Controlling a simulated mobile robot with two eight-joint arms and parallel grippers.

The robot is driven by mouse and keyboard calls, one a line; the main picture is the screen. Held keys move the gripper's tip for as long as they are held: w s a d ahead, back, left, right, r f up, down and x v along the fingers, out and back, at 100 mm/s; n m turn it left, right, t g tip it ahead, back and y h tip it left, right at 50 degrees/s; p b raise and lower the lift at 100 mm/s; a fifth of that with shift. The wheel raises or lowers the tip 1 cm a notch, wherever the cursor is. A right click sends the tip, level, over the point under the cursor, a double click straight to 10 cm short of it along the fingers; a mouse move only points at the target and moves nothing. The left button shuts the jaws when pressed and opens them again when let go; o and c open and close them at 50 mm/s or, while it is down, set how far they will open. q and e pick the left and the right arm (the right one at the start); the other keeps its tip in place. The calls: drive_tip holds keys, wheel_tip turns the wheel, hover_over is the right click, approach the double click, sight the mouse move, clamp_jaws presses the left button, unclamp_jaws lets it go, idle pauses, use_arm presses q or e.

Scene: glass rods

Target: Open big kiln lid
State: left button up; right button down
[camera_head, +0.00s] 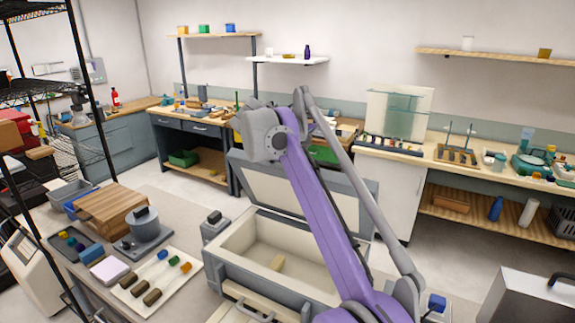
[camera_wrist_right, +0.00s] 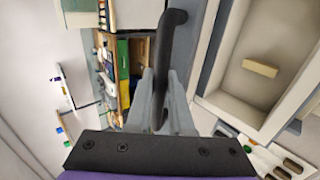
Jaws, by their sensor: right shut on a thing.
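The big kiln (camera_head: 222,262) stands in the middle of the head view, a grey box with a cream-lined chamber. Its lid (camera_head: 270,190) is open and tilted up at the back, cream inner face toward me. In the right wrist view, my right gripper (camera_wrist_right: 163,88) is shut on the dark curved lid handle (camera_wrist_right: 172,35). My purple right arm crosses in front of the lid and chamber in the head view, hiding part of both. My left gripper is not in view.
A table at front left holds a wooden block (camera_head: 110,208), a grey round device (camera_head: 143,228) and a white tray (camera_head: 150,285) with several coloured rods. A workbench (camera_head: 195,122) stands behind, with a glass panel (camera_head: 400,112) at back right. Open floor lies right of the kiln.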

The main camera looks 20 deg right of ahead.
drive_tip(key=shift+w+d, duration=0.1)
idle(0.3)
drive_tip(key=c, duration=0.8)
unclamp_jaws()
drive_tip(key=v, duration=1.1)
drive_tip(key=shift+f, duration=0.1)
drive_tip(key=s+a+f+m+y, duration=0.2)
drive_tip(key=s+f, duration=0.8)
drive_tip(key=f, duration=0.3)
drive_tip(key=s+a+f+m+y, duration=0.2)
drive_tip(key=s+f+m+y, duration=0.1)
drive_tip(key=s+f, duration=0.7)
drive_tip(key=s+a+f+m+y, duration=0.2)
drive_tip(key=s+f, duration=0.8)
drive_tip(key=f, duration=0.6)
drive_tip(key=shift+a+f+m+y, duration=0.1)
drive_tip(key=shift+a+m+y, duration=0.25)
drive_tip(key=shift+a, duration=0.25)
